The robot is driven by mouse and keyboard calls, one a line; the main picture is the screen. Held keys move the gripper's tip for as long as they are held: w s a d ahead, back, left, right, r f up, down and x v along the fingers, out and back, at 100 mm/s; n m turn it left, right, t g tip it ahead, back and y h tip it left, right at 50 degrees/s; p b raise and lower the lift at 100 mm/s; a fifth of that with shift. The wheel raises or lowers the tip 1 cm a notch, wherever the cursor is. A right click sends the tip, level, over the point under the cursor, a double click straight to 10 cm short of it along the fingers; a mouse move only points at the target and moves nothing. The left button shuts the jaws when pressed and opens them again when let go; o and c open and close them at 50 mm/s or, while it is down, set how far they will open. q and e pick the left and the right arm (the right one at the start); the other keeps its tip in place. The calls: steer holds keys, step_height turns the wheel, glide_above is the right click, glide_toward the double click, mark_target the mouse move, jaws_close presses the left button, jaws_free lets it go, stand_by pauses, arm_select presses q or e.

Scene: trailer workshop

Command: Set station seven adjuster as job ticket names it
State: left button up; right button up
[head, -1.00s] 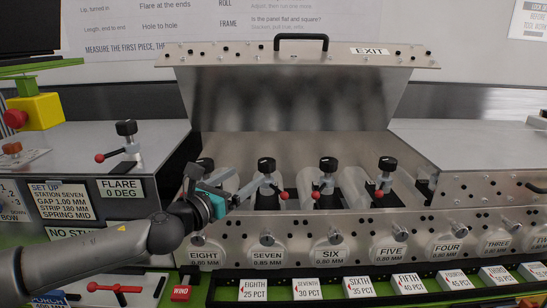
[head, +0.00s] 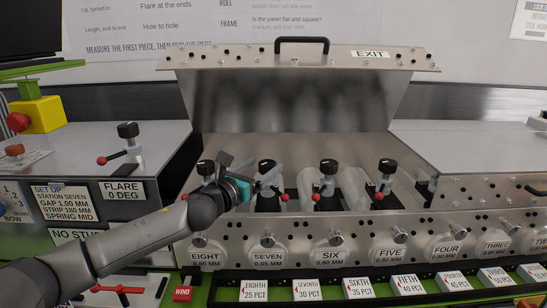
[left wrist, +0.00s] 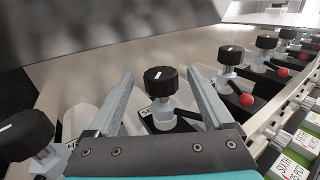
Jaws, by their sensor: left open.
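The job ticket (head: 62,202) on the left cabinet front reads station seven, gap 1.00 mm, strip 180 mm, spring mid. The station seven adjuster (head: 267,166) has a black knob and a red-ball lever; the plate (head: 266,250) below reads SEVEN, 0.85 MM. My left gripper (head: 243,165) is open, just left of this knob in the head view. In the left wrist view its fingers (left wrist: 160,98) lie left and right of a black knob (left wrist: 160,79), likely station seven's, with gaps on both sides. My right gripper is not in view.
Station six (head: 328,166) and five (head: 388,165) adjusters stand to the right. The raised EXIT cover (head: 300,95) stands behind the row. Numbered tags (head: 307,290) line the front rail.

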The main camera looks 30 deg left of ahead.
mark_target(272, 160)
arm_select(q)
steer(key=shift+w+p, duration=0.35)
steer(key=shift+w, duration=2.7)
steer(key=shift+c, duration=0.2)
jaws_close()
